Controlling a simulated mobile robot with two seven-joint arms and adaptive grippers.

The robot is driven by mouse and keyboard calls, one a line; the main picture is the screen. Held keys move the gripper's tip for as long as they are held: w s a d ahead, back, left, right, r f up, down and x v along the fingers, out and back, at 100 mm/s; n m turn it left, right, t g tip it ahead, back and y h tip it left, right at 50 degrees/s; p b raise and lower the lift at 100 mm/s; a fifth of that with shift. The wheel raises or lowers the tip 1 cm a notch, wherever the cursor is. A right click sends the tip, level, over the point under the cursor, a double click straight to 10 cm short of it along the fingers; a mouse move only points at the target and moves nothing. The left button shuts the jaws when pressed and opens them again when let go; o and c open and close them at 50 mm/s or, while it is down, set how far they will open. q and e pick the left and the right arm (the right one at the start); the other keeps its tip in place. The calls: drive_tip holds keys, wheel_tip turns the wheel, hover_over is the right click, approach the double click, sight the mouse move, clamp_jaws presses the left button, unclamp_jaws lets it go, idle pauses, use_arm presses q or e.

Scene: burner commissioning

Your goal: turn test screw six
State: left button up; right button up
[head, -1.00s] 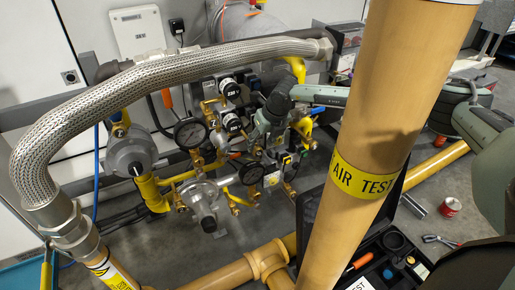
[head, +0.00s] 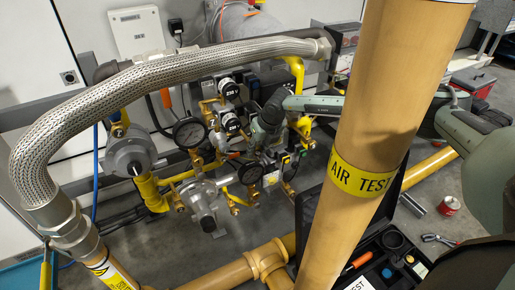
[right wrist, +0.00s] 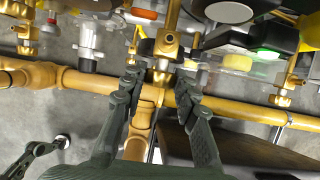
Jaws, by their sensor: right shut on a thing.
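My right gripper (head: 266,126) is at the valve assembly (head: 225,120), at its right-hand side, seen from above past the hose. In the right wrist view my right gripper (right wrist: 157,88) has its two dark fingers on either side of a small brass test screw (right wrist: 161,75) below a brass fitting (right wrist: 168,45). It is shut on this screw. The contact is partly hidden by the fingers, and no number on the screw is readable. My left gripper is not recognisable in either view.
A braided hose (head: 190,60) arches over the assembly. A thick yellow pipe marked AIR TEST (head: 375,100) stands upright before my right arm. Black pressure gauges (head: 190,132) sit close by. An open tool case (head: 400,240) and pliers (head: 437,239) lie on the floor, lower right.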

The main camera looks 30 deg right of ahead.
drive_tip(key=shift+a+h, duration=0.2)
drive_tip(key=shift+h, duration=0.2)
drive_tip(key=shift+a+f+h, duration=0.1)
drive_tip(key=shift+h, duration=0.3)
drive_tip(key=shift+a+f+n+h, duration=0.1)
drive_tip(key=shift+n+h, duration=0.2)
drive_tip(key=shift+h, duration=0.2)
drive_tip(key=shift+h+b, duration=0.4)
drive_tip(key=shift+b, duration=0.1)
drive_tip(key=shift+r+h, duration=0.2)
drive_tip(key=shift+h, duration=0.1)
drive_tip(key=o, duration=1.1)
use_arm(q)
wheel_tip(320, 180, up, 2)
drive_tip(key=shift+r, duration=0.15)
use_arm(e)
drive_tip(key=shift+o, duration=0.2)
drive_tip(key=v, duration=1.2)
drive_tip(key=shift+w, duration=0.15)
